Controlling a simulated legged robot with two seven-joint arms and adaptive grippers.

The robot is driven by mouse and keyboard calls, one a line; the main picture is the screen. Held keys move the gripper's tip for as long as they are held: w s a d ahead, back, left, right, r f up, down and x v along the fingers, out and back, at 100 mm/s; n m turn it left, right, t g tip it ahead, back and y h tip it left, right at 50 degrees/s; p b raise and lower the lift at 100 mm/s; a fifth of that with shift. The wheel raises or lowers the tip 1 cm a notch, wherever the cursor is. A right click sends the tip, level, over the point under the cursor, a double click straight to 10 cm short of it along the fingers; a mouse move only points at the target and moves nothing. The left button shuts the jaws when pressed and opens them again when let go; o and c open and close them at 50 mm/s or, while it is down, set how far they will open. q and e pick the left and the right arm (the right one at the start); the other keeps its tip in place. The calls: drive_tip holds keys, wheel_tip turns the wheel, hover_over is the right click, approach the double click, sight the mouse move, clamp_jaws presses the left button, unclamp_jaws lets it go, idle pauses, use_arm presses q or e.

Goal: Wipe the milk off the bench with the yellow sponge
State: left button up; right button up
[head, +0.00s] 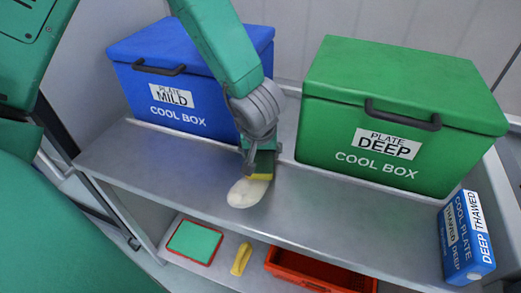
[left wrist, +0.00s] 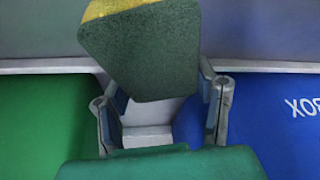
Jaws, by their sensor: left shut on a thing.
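My left gripper (head: 258,146) is shut on the sponge (head: 262,165), which has a dark green side and a yellow side. In the head view the sponge is low over the middle of the grey bench (head: 330,205), at the upper right edge of a pale milk puddle (head: 247,192). I cannot tell for sure whether it touches the bench. The left wrist view shows the sponge (left wrist: 145,50) between the fingers (left wrist: 163,105), its green face towards the camera. My right gripper is not in view.
A blue cool box (head: 190,80) stands behind left and a green cool box (head: 400,110) behind right. A blue carton (head: 465,240) stands at the bench's right end. On the lower shelf are a green red-rimmed item (head: 195,242), a yellow object (head: 241,259) and an orange tote (head: 320,273).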

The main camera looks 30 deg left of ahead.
sight(254, 160)
use_arm(q)
drive_tip(key=shift+f, duration=0.1)
drive_tip(key=shift+s, duration=0.9)
drive_tip(key=shift+s+d, duration=0.2)
drive_tip(key=shift+s, duration=0.5)
drive_tip(key=shift+s+d, duration=0.15)
drive_tip(key=shift+s, duration=0.3)
